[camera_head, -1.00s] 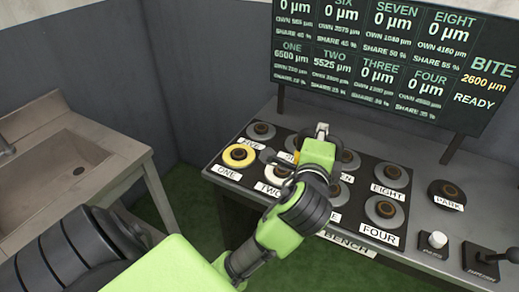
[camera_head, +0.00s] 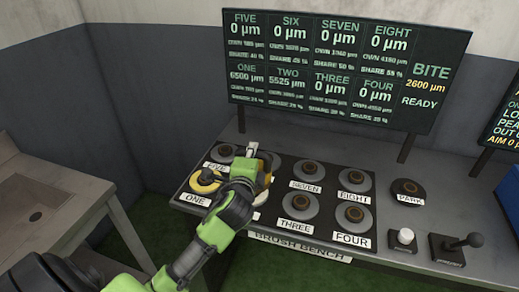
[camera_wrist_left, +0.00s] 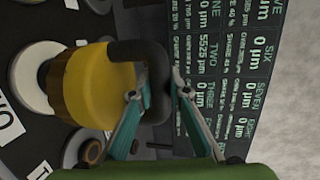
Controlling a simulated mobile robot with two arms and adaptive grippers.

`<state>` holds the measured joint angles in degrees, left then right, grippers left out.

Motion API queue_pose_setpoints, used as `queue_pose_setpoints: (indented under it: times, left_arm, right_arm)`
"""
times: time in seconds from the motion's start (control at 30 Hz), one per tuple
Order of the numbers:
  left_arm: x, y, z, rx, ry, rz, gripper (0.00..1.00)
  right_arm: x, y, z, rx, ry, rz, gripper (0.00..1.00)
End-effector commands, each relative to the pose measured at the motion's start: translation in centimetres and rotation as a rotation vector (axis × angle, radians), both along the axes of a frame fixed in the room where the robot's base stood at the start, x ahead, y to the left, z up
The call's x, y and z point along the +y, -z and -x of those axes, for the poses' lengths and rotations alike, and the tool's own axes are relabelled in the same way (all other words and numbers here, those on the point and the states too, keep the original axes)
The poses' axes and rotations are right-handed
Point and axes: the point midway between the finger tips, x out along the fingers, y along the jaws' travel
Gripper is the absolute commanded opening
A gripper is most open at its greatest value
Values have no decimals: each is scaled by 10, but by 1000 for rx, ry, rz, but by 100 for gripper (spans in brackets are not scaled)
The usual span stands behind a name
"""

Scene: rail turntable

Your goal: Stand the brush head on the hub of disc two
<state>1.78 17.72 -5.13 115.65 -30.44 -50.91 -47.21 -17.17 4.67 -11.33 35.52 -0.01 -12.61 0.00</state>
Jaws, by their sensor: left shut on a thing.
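My left gripper (camera_head: 250,150) is over the brush bench near disc two, and in the left wrist view its fingers (camera_wrist_left: 160,95) are shut on the dark loop handle of the yellow brush head (camera_wrist_left: 95,85). The brush head has brown bristles at its end facing the discs. In the head view only yellow edges of it (camera_head: 266,163) show beside the gripper. I cannot tell whether brush and disc touch. My right gripper is out of view.
Yellow disc one (camera_head: 203,186) lies just left of the gripper. Discs three (camera_head: 299,206) and seven (camera_head: 307,172) stand to the right, and disc five (camera_head: 221,153) behind. A screen (camera_head: 340,70) rises behind the bench. A lever (camera_head: 462,246) stands at the right.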

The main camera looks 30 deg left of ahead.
Motion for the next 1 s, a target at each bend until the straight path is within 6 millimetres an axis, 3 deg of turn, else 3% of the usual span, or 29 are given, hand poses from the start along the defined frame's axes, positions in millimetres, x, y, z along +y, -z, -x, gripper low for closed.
queue_pose_setpoints:
  times: [0.23,0.5,0.93,0.97,1.0]
  left_arm:
    - [10,9,-5,-7,0,-3,0]
    - [13,41,-7,-7,1,-2,0]
    - [13,47,-7,-9,2,-2,0]
    - [13,50,-6,1,1,1,24]
    - [13,50,-6,1,1,1,33]
  right_arm:
    - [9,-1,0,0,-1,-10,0]
    - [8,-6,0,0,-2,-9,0]
    - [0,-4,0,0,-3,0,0]
    - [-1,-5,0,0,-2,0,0]
    - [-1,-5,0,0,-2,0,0]
